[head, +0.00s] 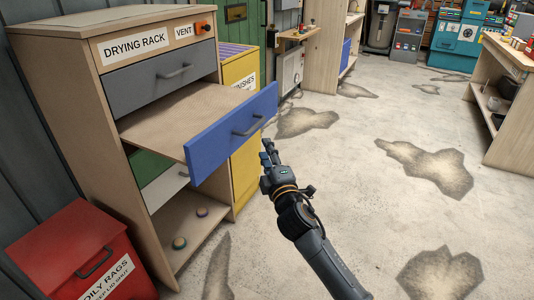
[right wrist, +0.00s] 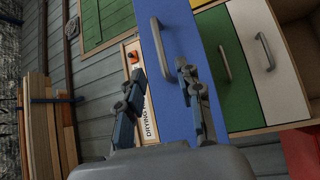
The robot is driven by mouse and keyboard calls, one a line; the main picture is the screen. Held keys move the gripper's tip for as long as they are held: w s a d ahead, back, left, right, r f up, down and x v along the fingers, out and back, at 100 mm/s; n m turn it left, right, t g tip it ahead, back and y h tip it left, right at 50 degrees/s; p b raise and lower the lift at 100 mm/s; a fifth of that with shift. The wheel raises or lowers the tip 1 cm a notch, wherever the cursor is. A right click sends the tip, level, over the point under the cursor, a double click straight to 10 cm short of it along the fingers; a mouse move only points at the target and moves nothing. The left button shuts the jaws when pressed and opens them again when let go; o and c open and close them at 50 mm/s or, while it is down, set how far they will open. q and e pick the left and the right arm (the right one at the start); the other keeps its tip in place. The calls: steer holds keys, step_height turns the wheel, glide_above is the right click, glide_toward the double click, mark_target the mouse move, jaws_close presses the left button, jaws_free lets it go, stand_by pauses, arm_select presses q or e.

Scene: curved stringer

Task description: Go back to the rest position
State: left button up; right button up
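My right gripper (head: 268,150) is in front of the drying rack, just right of the pulled-out blue drawer (head: 232,136) and below the level of its handle. In the right wrist view my right gripper (right wrist: 160,68) has its two fingers spread apart with nothing between them. The blue drawer's front (right wrist: 183,70) and its handle (right wrist: 162,48) show beyond the fingers, and the handle looks free of them. My left gripper is in neither view.
The drying rack (head: 57,120) stands at the left with its blue drawer sticking out. A red oily-rags bin (head: 72,255) is at the lower left. A yellow cabinet (head: 245,175) is behind the drawer. A wooden bench (head: 502,115) is at the right. The stained floor between is clear.

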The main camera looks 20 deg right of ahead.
stand_by(0.3)
